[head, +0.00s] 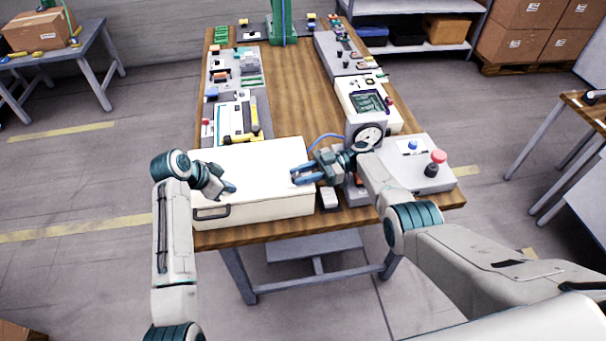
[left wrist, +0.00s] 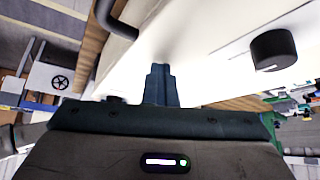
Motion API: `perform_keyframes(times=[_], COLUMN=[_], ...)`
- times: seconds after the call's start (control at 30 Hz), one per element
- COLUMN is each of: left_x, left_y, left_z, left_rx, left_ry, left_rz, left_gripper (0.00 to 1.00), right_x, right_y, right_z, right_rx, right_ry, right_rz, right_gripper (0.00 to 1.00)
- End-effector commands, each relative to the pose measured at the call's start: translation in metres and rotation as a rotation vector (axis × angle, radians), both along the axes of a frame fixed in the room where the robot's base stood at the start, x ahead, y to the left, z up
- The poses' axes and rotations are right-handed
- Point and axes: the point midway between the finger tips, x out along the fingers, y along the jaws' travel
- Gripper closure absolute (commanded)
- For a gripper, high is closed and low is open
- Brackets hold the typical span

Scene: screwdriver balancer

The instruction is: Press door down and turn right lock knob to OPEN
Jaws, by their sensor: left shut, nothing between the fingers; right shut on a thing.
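The white door (head: 255,160) is the broad flat top of a white box at the front left of the table, with a dark handle (head: 212,212) on its front side. My left gripper (head: 230,190) is shut and empty, its tips at the door's front left part; in the left wrist view its fingers (left wrist: 160,85) point at the white surface, and contact is hard to judge. A black round knob (left wrist: 274,50) shows there at right; I cannot tell which knob it is. My right gripper (head: 298,176) is shut at the door's right end, where its fingers hide the right lock knob.
Right of the box stand a round gauge (head: 370,134) and a grey panel with a red button (head: 438,157). Panels with tools (head: 238,122) line the table's left side. A green post (head: 284,22) stands at the back. The wooden middle (head: 290,85) is clear.

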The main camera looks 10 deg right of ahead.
Motion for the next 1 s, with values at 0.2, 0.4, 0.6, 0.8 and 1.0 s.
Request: perform_keyframes(times=[0.2,0.4,0.6,0.8,1.0], left_x=[-0.002,-0.002,-0.002,-0.002,-0.003], left_y=[0.0,0.001,0.001,0.001,0.002], left_z=[-0.008,-0.007,-0.007,-0.007,-0.007], left_rx=[0.003,0.005,0.005,0.006,0.006], left_ry=[0.011,0.01,0.011,0.012,0.012], left_rz=[0.001,0.002,0.001,0.001,0.001], left_gripper=[1.0,1.0,1.0,1.0,1.0], right_x=[-0.006,-0.006,-0.005,-0.003,-0.002], right_y=[0.003,0.002,0.002,0.001,0.001], right_z=[-0.006,-0.007,-0.005,-0.003,0.005], right_rx=[0.003,0.003,0.002,0.002,0.001], right_ry=[0.013,0.014,0.011,0.007,0.002], right_rz=[0.019,0.018,0.014,0.011,0.01], right_gripper=[0.95,0.95,0.5,0.5,0.5])
